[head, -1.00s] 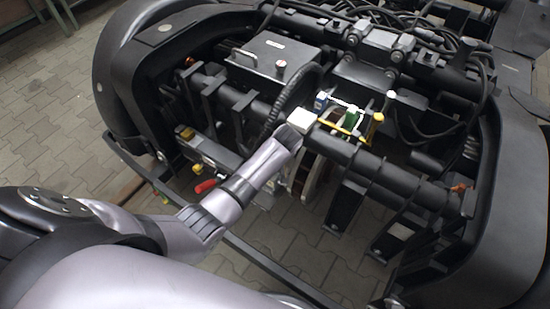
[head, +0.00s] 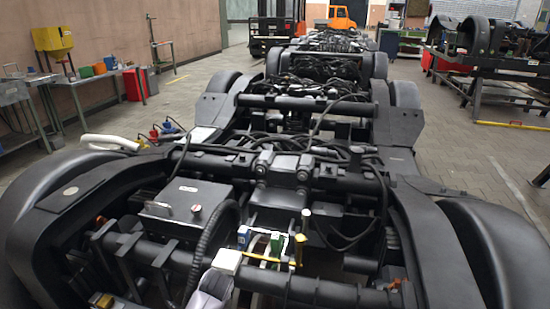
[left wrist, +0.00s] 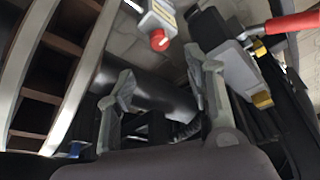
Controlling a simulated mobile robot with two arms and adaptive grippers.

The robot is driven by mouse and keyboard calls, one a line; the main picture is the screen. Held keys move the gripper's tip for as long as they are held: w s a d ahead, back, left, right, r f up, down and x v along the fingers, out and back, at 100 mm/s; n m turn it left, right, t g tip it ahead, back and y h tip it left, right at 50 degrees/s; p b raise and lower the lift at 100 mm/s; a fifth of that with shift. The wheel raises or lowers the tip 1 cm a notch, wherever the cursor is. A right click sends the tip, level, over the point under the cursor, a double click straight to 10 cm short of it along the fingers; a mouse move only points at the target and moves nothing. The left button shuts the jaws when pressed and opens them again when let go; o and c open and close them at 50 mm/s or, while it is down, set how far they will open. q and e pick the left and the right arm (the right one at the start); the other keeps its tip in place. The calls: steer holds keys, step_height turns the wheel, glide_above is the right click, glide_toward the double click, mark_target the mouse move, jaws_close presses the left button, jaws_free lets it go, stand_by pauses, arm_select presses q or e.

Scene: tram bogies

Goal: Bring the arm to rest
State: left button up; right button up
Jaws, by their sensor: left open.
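My left arm shows only as a grey piece at the bottom edge of the head view, among the front parts of the black tram bogie (head: 265,195). My left gripper (left wrist: 163,92) shows in the left wrist view with its two fingers apart. Nothing is held between them. A black cylindrical part (left wrist: 155,100) lies behind the gap; I cannot tell how far off it is. My right gripper is in neither view.
A red-handled tool or lever (left wrist: 290,23) and a red knob (left wrist: 159,40) are near the fingers. A white block (head: 228,261), a green block (head: 277,242) and a yellow rod (head: 262,257) sit on the bogie. An orange forklift (head: 278,28) stands far back.

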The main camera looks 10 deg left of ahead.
arm_select(q)
steer(key=s+d+f+m+h+p, duration=0.1)
steer(key=s+f+m+p, duration=0.3)
steer(key=s, duration=0.7)
steer(key=s+d+f+m+g+h+p, duration=0.15)
steer(key=s+f+m, duration=0.35)
steer(key=s, duration=0.6)
steer(key=s+d+f+m+h+p, duration=0.1)
steer(key=s+f+m+p, duration=0.35)
steer(key=s, duration=0.75)
steer(key=s+a+f+n+p, duration=0.1)
steer(key=s+a+f+p, duration=0.1)
steer(key=s+p, duration=0.5)
steer(key=s, duration=0.6)
steer(key=shift+a+f+p, duration=0.25)
steer(key=shift+a+p, duration=0.05)
steer(key=shift+p, duration=0.1)
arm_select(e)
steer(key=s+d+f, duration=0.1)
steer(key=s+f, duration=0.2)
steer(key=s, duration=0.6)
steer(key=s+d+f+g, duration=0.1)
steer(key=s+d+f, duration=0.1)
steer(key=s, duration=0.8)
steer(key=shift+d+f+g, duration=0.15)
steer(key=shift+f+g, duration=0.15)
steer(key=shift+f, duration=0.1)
